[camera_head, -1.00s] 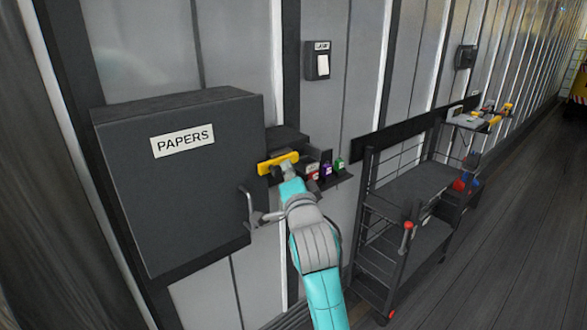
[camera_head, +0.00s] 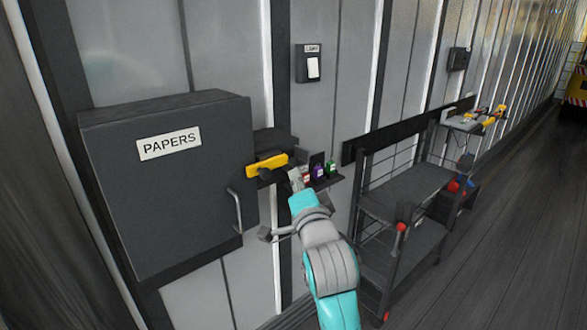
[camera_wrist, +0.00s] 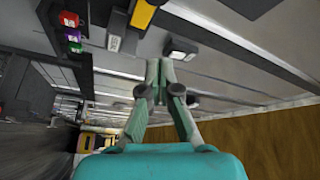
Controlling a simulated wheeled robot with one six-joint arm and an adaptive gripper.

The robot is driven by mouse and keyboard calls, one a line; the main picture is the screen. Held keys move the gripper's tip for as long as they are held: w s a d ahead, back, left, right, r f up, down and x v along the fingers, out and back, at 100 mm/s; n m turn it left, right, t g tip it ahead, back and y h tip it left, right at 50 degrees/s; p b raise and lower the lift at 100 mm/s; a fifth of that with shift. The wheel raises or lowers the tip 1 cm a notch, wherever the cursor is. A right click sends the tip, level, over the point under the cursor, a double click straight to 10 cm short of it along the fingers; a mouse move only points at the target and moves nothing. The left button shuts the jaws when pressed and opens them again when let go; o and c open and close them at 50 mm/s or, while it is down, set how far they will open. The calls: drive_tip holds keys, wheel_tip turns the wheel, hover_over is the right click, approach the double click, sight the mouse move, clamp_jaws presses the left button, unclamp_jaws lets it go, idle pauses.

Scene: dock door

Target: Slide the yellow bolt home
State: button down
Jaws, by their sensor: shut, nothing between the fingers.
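The yellow bolt (camera_head: 266,164) is a bar on a dark mount on the wall, just right of the PAPERS cabinet. A yellow piece, apparently the bolt, shows at the top edge of the wrist view (camera_wrist: 143,14), cut off by the frame. My gripper (camera_head: 295,176) is to the right of and slightly below the bolt in the head view, seemingly apart from it. In the wrist view my gripper (camera_wrist: 161,68) has its fingertips together with nothing between them. Whether the bolt is fully home cannot be told.
The dark PAPERS cabinet (camera_head: 168,190) with a bar handle (camera_head: 235,210) stands out at the left. A small shelf holds red, purple (camera_head: 317,170) and green boxes close beside my gripper. A LAMP switch (camera_head: 311,65) is above. A dark rack (camera_head: 405,190) stands right; floor is clear beyond.

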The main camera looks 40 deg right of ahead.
drive_tip(key=shift+v, duration=1.5)
drive_tip(key=s+a+f+n+y, duration=0.25)
drive_tip(key=s+a+f, duration=0.2)
drive_tip(key=f, duration=0.35)
drive_tip(key=s+a+f+n+y, duration=0.1)
drive_tip(key=s+a+f+n, duration=0.3)
drive_tip(key=f, duration=0.5)
drive_tip(key=s+a+f+n+y, duration=0.2)
drive_tip(key=s+a+f+n, duration=0.1)
drive_tip(key=s+f, duration=0.4)
drive_tip(key=s+a+f+n+g+y, duration=0.1)
drive_tip(key=s+f+n, duration=0.1)
drive_tip(key=s, duration=0.6)
drive_tip(key=s+a+f+n+g, duration=0.1)
drive_tip(key=s+a+f+n, duration=0.1)
drive_tip(key=s, duration=0.6)
drive_tip(key=s+a+f+n+g+y, duration=0.1)
drive_tip(key=s+a+f+n, duration=0.1)
drive_tip(key=s, duration=0.7)
drive_tip(key=shift+a+f+n+y, duration=0.3)
drive_tip(key=shift+f+n, duration=0.3)
drive_tip(key=shift+n, duration=0.55)
